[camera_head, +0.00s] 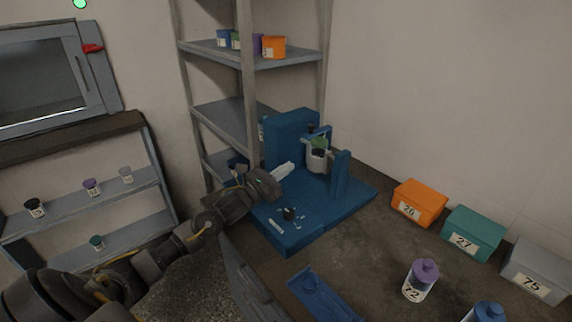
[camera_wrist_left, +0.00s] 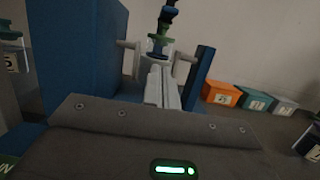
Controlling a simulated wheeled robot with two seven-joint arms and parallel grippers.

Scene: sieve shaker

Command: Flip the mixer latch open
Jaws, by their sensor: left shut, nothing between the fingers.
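The blue mixer (camera_head: 292,138) stands on a blue base (camera_head: 310,212) on the counter, with a light container (camera_head: 317,160) held between its column and a shorter blue post (camera_head: 340,175). A blue bar runs over the container top; I cannot tell the latch apart clearly. My left gripper (camera_head: 288,169) is shut and empty, its pale fingers pointing at the container from the left. In the left wrist view, the shut fingers (camera_wrist_left: 158,88) lie in front of the container (camera_wrist_left: 150,60), covering part of it; I cannot tell if they touch. My right gripper is not in view.
Orange (camera_head: 420,203), teal (camera_head: 474,233) and grey bins (camera_head: 536,271) line the wall at right. A purple-lidded jar (camera_head: 421,280) and a blue tray (camera_head: 318,292) are on the counter in front. A metal shelf (camera_head: 220,125) stands behind the mixer.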

